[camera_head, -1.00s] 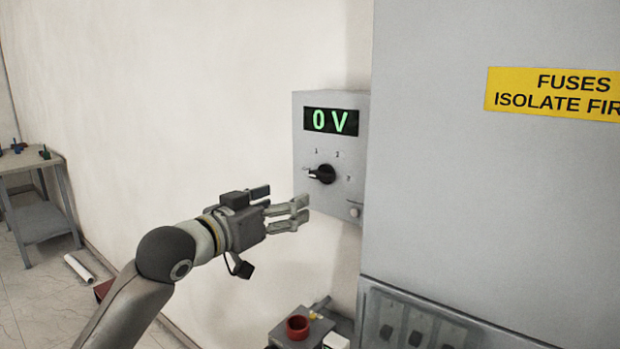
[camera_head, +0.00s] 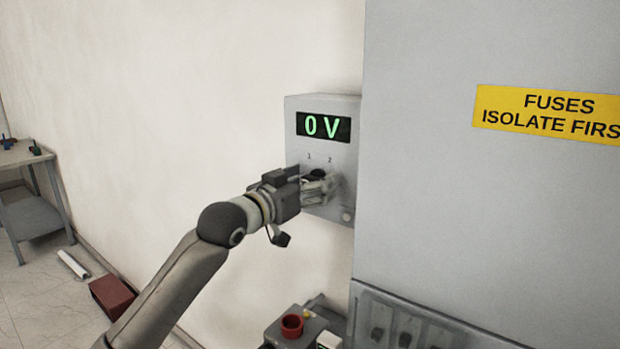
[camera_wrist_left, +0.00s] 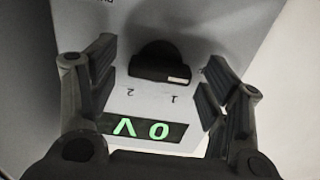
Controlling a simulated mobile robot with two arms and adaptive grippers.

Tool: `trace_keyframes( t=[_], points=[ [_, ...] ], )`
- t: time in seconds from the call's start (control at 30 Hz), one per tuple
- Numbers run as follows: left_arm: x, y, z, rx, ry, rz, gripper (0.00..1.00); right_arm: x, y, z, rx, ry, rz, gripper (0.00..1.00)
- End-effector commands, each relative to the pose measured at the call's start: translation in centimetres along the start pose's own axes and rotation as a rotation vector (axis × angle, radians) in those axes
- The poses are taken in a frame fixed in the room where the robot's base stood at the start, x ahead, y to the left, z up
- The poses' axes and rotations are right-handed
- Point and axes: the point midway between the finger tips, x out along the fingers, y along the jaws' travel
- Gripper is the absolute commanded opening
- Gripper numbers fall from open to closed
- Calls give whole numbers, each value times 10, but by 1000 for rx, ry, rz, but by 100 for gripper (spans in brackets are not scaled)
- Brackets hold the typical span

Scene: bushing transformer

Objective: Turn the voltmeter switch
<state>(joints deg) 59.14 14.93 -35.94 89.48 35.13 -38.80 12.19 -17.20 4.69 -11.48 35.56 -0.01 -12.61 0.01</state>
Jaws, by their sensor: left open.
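The voltmeter box (camera_head: 325,160) is grey and fixed at the wall, with a green "0 V" display (camera_head: 324,126). Its black rotary switch (camera_head: 318,173) is mostly hidden behind my gripper in the head view. In the left wrist view the switch (camera_wrist_left: 160,62) sits between the fingers, with a white mark on it near the label 1. My left gripper (camera_head: 322,184) is at the front of the box; it also shows in the left wrist view (camera_wrist_left: 158,85). It is open, with its fingers on either side of the switch and gaps to it. My right gripper is out of view.
A large grey cabinet (camera_head: 430,210) with a yellow fuse sign (camera_head: 548,110) stands close on the right. Below are a grey unit with a red ring (camera_head: 292,326) and a red box (camera_head: 111,296) on the floor. A table (camera_head: 28,155) stands far left.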

Motion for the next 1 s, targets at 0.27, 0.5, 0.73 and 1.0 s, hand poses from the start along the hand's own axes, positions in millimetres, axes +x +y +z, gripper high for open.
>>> trace_keyframes(
  t=[0.27,0.5,0.73,1.0],
  points=[
    [2,0,0,0,0,0,71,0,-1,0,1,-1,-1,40],
    [2,0,0,0,0,0,44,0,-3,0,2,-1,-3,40],
    [2,0,0,1,-1,-1,26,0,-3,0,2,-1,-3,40],
    [2,0,0,60,-2,0,26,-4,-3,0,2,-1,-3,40]
  ],
)
